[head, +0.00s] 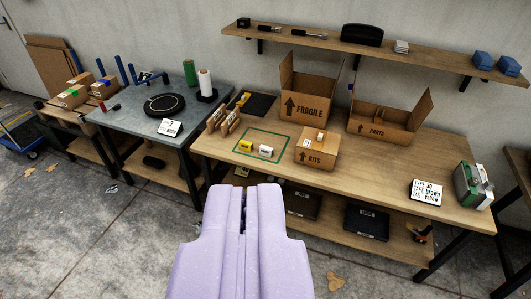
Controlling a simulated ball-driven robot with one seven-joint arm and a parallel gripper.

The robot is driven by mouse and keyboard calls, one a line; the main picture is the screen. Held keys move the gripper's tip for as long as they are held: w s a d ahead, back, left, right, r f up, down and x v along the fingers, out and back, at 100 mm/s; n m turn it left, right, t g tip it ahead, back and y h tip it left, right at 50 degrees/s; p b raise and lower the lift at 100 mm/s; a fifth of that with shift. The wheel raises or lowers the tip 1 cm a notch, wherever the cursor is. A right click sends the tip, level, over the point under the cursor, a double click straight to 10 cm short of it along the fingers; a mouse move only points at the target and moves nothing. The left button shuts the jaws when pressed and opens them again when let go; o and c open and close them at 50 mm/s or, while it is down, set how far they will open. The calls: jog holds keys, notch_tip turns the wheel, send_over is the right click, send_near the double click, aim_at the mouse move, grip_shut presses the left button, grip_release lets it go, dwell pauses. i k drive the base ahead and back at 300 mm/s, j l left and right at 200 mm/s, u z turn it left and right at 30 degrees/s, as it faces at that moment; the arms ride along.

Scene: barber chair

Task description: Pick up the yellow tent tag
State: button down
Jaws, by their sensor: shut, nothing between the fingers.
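A small yellow tent tag (245,146) stands on the wooden workbench (375,165), inside a green taped rectangle (274,135). A similar white tag (266,150) stands just to its right. My gripper (244,190) is lilac, with its two fingers together and nothing between them. It is in front of the bench, lower in the picture than the yellow tag and apart from it. The yellow tag is in plain view.
Right of the rectangle are a KITS box (317,148), an open FRAGILE box (306,106) and a PARTS box (380,124). Brown packets (223,121) stand left of it. A wall shelf (370,47) hangs above. A grey table (150,120) adjoins at left.

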aim_at(243, 145)
jog(key=i+j, duration=0.3)
jog(key=i, duration=0.3)
jog(key=i+j+z, duration=0.1)
jog(key=i+j, duration=0.15)
jog(key=i, duration=0.35)
jog(key=i+j, duration=0.35)
jog(key=i, duration=0.3)
jog(key=i+j+z, duration=0.1)
jog(key=i+j, duration=0.2)
jog(key=i, duration=0.3)
jog(key=i+j, duration=0.4)
jog(key=i, duration=0.15)
jog(key=i+j+z, duration=0.1)
jog(key=i+j, duration=0.25)
jog(key=i, duration=0.25)
